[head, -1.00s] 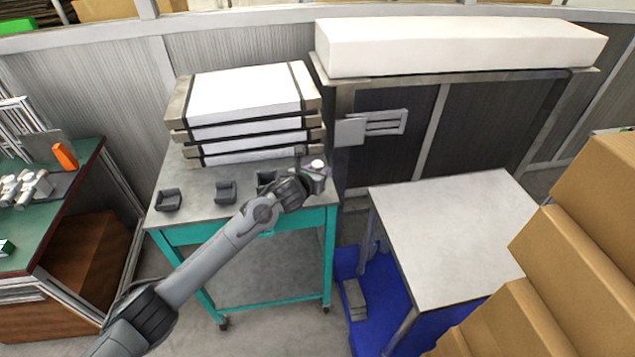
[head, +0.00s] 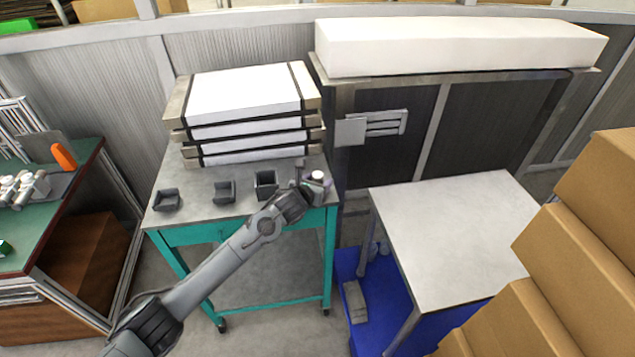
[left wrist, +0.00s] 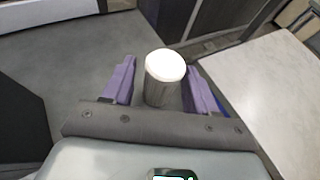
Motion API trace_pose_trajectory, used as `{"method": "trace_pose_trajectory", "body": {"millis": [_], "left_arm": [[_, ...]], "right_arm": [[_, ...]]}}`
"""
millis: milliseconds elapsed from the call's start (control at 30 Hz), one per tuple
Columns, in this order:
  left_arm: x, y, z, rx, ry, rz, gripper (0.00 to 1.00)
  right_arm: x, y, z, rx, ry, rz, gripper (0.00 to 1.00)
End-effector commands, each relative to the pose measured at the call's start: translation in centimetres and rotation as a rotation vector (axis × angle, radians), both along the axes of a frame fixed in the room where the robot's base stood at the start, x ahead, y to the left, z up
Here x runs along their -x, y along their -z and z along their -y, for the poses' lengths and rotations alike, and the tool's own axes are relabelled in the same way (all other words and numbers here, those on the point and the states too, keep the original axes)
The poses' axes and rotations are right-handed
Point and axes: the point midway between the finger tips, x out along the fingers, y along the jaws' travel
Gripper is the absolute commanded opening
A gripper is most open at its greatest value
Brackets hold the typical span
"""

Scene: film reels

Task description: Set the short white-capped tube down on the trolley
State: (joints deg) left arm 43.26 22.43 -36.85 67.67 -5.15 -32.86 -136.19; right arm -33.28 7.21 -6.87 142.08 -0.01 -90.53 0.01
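The short white-capped tube (head: 318,177) is upright near the front right corner of the trolley's grey top (head: 190,211). In the left wrist view the tube (left wrist: 164,82) shows a white cap and a grey body. My left gripper (head: 311,187) is around it, with one purple finger (left wrist: 165,82) on each side. A narrow gap shows between the left-hand finger and the tube, so the gripper looks open. The tube's foot is hidden, so I cannot see its contact with the top. My right gripper is not in view.
Dark open holders (head: 265,184) stand along the trolley, one just left of the gripper. A strapped white stack (head: 246,95) fills the trolley's back. A pale table (head: 450,235) stands to the right, and cardboard boxes (head: 575,255) at the far right.

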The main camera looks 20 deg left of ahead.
Motion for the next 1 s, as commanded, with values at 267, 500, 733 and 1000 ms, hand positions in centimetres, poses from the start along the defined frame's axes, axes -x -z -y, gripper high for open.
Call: {"method": "trace_pose_trajectory", "body": {"millis": [267,500,733,1000], "left_arm": [[0.0,0.0,0.0,0.0,0.0,0.0,0.64],[0.5,-0.7,-0.1,0.0,0.0,0.0,0.64],[3.2,-1.8,-0.3,-0.003,0.001,0.0,0.64],[7.3,-3.6,-0.6,-0.003,0.001,0.001,0.64]], "right_arm": [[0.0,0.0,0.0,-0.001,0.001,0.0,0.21],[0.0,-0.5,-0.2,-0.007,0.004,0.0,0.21],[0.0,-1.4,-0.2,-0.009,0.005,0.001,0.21],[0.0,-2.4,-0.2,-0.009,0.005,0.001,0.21]]}}
